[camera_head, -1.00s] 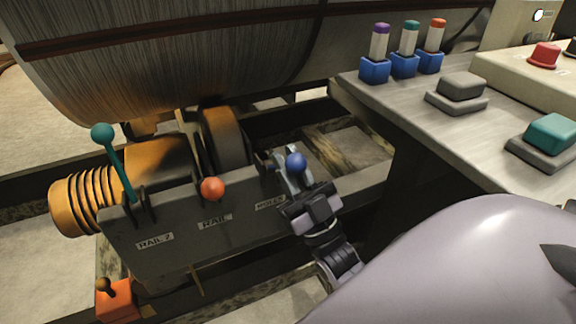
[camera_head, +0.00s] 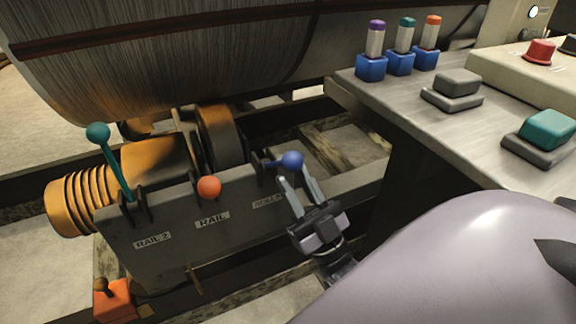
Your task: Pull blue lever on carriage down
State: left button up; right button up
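The blue lever, with a round blue knob (camera_head: 292,160) on a short blue stem, is at the right end of the dark carriage panel (camera_head: 180,250). Its stem lies nearly level in the picture, with the knob to the right. My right gripper (camera_head: 298,181) is open, its two grey fingers apart just below the knob. Nothing shows between them, and whether a fingertip touches the knob is unclear. My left gripper is not in view.
A teal lever (camera_head: 112,160) stands up at the panel's left, and an orange-red knob (camera_head: 209,187) sits mid-panel. A large drum (camera_head: 180,60) is behind. A grey console (camera_head: 400,105) with buttons stands at right. An orange box (camera_head: 113,300) is at lower left.

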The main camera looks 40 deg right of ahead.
jog(key=shift+v, duration=1.6)
jog(key=w+a+f+m+g, duration=0.2)
jog(key=w+a+f+g, duration=0.3)
jog(key=a+g, duration=0.2)
jog(key=s+a+f+n+g+y, duration=0.2)
jog(key=s+a+f+g+y, duration=0.2)
jog(key=s+a+f+g, duration=0.45)
pick_arm(q)
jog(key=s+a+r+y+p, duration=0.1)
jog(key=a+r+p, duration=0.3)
jog(key=p, duration=1)
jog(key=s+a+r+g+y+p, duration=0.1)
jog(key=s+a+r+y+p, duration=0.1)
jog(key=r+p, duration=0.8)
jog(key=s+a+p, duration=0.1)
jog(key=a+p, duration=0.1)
jog(key=p, duration=0.2)
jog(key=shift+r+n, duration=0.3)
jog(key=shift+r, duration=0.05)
pick_arm(e)
jog(key=s+d+r+m+g+h, duration=0.1)
jog(key=d+r, duration=0.6)
jog(key=r, duration=0.8)
jog(key=g+h, duration=0.1)
jog(key=h, duration=0.1)
jog(key=shift+s+d+r+h, duration=0.25)
jog(key=shift+s+r+h, duration=0.15)
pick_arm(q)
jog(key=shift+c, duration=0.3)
